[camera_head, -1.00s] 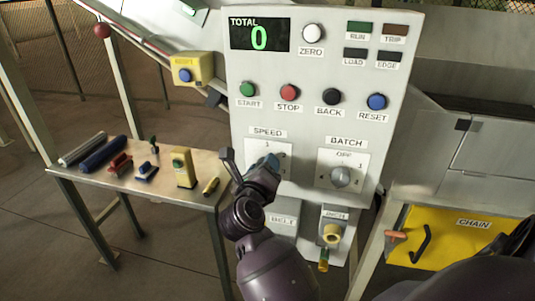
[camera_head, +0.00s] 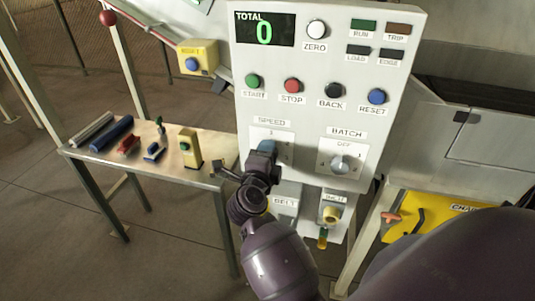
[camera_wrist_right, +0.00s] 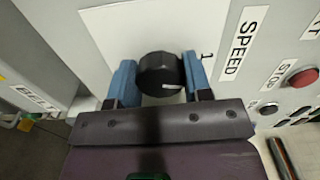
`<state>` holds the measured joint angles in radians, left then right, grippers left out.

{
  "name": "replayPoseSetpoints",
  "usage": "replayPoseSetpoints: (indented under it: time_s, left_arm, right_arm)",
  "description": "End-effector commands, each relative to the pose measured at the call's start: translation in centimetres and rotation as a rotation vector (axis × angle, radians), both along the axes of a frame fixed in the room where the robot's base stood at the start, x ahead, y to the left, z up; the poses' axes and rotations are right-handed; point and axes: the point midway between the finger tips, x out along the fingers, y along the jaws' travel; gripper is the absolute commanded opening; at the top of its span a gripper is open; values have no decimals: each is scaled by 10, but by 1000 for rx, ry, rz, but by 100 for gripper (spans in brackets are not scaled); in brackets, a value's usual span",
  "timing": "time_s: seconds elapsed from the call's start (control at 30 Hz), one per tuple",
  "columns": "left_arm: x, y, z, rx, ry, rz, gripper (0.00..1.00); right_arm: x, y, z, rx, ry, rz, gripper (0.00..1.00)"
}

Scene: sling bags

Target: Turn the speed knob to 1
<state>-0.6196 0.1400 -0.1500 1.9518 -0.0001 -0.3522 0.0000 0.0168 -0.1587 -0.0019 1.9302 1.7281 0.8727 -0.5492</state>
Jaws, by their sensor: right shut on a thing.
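The speed knob (camera_wrist_right: 160,73) is black with a white mark at its lower right in the right wrist view. My right gripper (camera_wrist_right: 160,78) is shut on it, with one blue finger on each side. The printed 1 (camera_wrist_right: 206,56) and the SPEED label (camera_wrist_right: 242,42) are to the right of the knob there. In the head view my right gripper (camera_head: 266,148) covers the knob on the SPEED plate (camera_head: 284,137), below its 1. Which position the mark points to is hard to tell. My left gripper is not in view.
The panel (camera_head: 300,120) has START, STOP, BACK and RESET buttons above. The BATCH knob (camera_head: 340,165) is to the right, and a keyed switch (camera_head: 331,214) is below. The display (camera_head: 265,29) reads 0. A table (camera_head: 205,178) with several tools stands at left.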

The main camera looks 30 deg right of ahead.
Motion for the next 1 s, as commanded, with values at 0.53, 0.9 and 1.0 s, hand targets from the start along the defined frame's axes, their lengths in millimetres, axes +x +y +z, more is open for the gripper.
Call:
replayPoseSetpoints:
  time_s: [0.53,0.9,1.0]
  left_arm:
    - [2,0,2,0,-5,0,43]
    - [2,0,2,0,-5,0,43]
    - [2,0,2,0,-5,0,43]
  right_arm:
    - [0,0,-1,-134,159,1,22]
    - [0,0,-1,-141,165,1,22]
    - [0,0,-1,-141,165,1,51]
